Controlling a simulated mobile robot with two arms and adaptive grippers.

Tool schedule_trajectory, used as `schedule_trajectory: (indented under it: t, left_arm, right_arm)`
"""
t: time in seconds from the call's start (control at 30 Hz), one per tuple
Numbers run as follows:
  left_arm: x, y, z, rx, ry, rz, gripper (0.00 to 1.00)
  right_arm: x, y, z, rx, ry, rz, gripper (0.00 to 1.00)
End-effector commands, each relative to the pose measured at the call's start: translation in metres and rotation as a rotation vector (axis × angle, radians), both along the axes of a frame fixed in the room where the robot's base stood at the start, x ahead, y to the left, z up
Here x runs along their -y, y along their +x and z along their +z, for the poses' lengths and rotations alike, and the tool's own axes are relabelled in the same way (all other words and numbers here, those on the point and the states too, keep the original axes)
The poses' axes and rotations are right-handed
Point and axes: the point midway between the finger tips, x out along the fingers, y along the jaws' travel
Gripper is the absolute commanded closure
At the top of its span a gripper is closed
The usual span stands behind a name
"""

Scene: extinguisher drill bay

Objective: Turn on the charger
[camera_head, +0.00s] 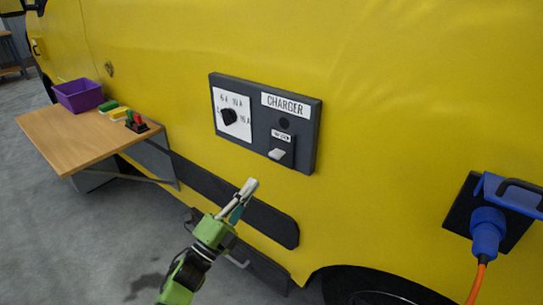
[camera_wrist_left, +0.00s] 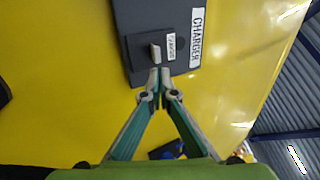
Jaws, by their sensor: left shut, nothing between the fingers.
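The charger panel (camera_head: 309,155) is a dark grey box on the yellow vehicle side, labelled CHARGER. It carries a black rotary knob (camera_head: 229,116) on a white dial with amp marks, and a pale switch lever (camera_head: 277,154) under a small label. My left gripper (camera_head: 251,184) is below the lever and apart from it in the head view, fingers shut and empty. In the left wrist view the shut fingertips (camera_wrist_left: 159,72) point at the panel (camera_wrist_left: 135,25), close to the switch lever (camera_wrist_left: 155,52). Whether they touch it I cannot tell. My right gripper is not in view.
A blue plug (camera_head: 487,226) with an orange cable sits in a socket at the right. A wooden shelf (camera_head: 80,140) at the left holds a purple bin (camera_head: 79,95) and small coloured items. A wheel is at the bottom right. The space before the panel is clear.

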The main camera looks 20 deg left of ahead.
Motion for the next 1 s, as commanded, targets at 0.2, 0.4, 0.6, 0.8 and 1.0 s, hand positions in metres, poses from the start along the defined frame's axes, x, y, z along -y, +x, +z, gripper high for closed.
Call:
schedule_trajectory:
  t: [0.2, 0.4, 0.6, 0.8, 1.0]
  left_arm:
    - [0.015, 0.042, 0.025, 0.002, -0.001, 0.0, 1.0]
    - [0.026, 0.071, 0.039, 0.001, -0.001, 0.001, 1.0]
    - [0.031, 0.085, 0.044, -0.001, -0.001, 0.0, 1.0]
    - [0.032, 0.087, 0.044, -0.001, 0.0, 0.0, 1.0]
    - [0.032, 0.087, 0.045, -0.002, 0.001, 0.0, 1.0]
  right_arm:
    - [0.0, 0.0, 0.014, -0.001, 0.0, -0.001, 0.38]
    - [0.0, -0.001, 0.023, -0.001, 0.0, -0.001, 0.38]
    - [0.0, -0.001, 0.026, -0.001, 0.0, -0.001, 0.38]
    - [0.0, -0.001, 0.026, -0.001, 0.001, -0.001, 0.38]
    - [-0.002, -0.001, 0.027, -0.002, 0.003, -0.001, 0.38]
